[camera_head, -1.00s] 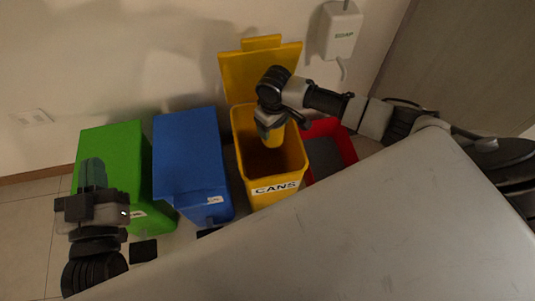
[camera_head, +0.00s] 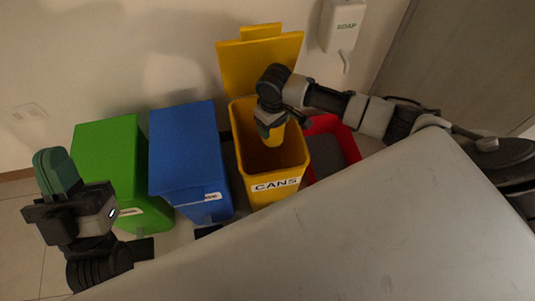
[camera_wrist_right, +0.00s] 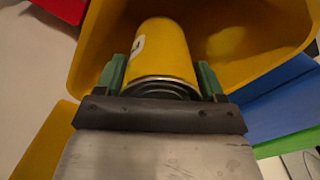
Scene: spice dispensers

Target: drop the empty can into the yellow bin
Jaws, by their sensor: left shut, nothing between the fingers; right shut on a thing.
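The yellow bin (camera_head: 277,184), labelled CANS, stands with its lid raised against the wall. My right gripper (camera_head: 270,126) hangs over its opening and points down. It is shut on a yellow can (camera_head: 275,136). In the right wrist view the can (camera_wrist_right: 163,52) sits between the green fingers of the gripper (camera_wrist_right: 163,80), with the bin's yellow wall (camera_wrist_right: 235,40) around it. My left gripper (camera_head: 57,172) is at the left, in front of the green bin, shut and empty.
A green bin (camera_head: 108,155) and a blue bin (camera_head: 184,150), both closed, stand left of the yellow bin. An open red bin (camera_head: 348,145) is to its right. A soap dispenser (camera_head: 341,25) hangs on the wall. A bare grey surface (camera_head: 350,230) fills the foreground.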

